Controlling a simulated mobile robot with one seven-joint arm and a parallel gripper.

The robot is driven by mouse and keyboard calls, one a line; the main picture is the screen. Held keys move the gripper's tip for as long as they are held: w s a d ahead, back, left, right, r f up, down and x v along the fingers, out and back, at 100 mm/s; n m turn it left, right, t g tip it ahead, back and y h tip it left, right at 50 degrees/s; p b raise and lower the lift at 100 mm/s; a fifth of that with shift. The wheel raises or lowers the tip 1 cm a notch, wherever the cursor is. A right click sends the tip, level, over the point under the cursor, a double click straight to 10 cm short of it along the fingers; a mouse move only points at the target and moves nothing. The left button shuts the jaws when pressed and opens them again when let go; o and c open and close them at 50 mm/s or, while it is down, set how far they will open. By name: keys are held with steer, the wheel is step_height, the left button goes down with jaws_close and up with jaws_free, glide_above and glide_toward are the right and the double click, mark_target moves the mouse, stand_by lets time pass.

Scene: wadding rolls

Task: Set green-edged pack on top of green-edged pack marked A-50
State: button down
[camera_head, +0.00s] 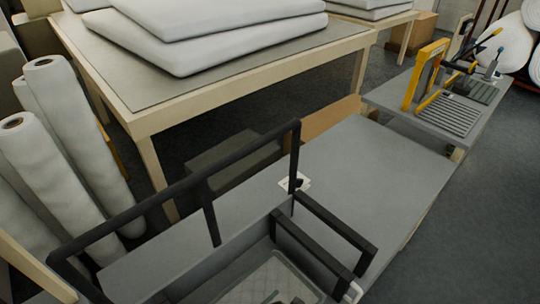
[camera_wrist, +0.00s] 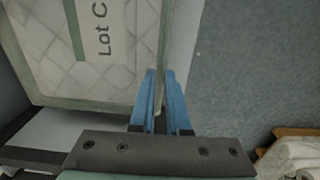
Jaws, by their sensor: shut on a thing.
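In the wrist view, a pale clear-wrapped pack (camera_wrist: 122,62) with greenish-grey edging fills the upper left. It shows a dark green band and the letters "Lot C". My gripper (camera_wrist: 163,75) has blue fingers closed at the pack's right edge, one finger to each side. In the head view, a pale pack (camera_head: 262,284) with a quilted-looking face lies in a grey bin at the bottom edge, partly cut off; its marking is unreadable. My gripper is not clear there. I see no A-50 marking in either view.
A wooden-framed table (camera_head: 140,118) bears large white pads (camera_head: 215,38). White rolls (camera_head: 75,125) stand at the left. A low grey surface (camera_head: 385,160) lies beyond the black-railed bin. A bench (camera_head: 445,112) with a yellow-framed device is at the right. Bare floor (camera_head: 480,220) is at the lower right.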

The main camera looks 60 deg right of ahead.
steer(key=c, duration=0.9)
jaws_free()
step_height(320, 180, up, 13)
steer(key=shift+p, duration=0.35)
steer(key=shift+f, duration=0.1)
